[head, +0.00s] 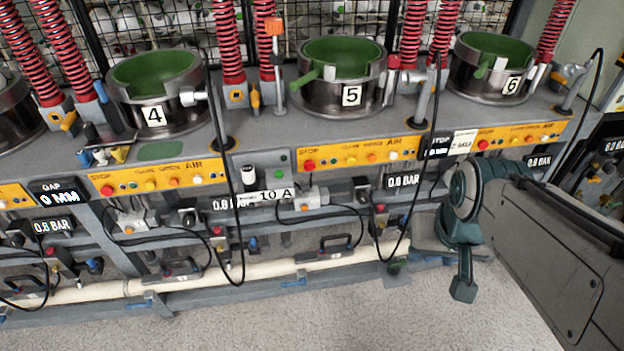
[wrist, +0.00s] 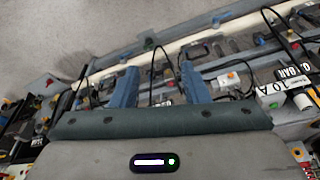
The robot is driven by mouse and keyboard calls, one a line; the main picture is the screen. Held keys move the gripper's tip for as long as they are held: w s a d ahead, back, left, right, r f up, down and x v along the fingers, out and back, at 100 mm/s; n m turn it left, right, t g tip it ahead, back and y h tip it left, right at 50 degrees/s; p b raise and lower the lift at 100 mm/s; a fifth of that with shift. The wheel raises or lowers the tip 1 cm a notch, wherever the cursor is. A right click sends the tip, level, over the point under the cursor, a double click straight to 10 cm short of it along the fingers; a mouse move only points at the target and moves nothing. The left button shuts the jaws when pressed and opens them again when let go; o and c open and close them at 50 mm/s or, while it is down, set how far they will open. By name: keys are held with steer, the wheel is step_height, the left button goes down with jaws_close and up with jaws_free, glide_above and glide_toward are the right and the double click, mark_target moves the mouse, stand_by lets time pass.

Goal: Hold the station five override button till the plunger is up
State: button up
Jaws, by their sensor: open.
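Station five is a dark metal bowl with a green inside (head: 342,60) and a "5" label (head: 351,95) in the head view. Its yellow panel (head: 345,154) carries a red stop button (head: 309,165) and several smaller buttons. Small boxes with buttons sit below, one with a red button (head: 380,208); I cannot tell which button is the override. A plunger is not clear to see. My gripper (head: 462,280) hangs low at right, fingers down, in front of the bench and apart from station five. In the wrist view, my gripper (wrist: 157,72) has two blue fingers spread, with nothing between them.
Stations four (head: 153,116) and six (head: 513,86) flank station five. Black cables (head: 237,215) loop down the bench front. A cream pipe (head: 200,283) runs along the lower frame. The grey floor (head: 330,315) in front is clear.

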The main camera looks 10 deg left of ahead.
jaws_close()
stand_by(1.7)
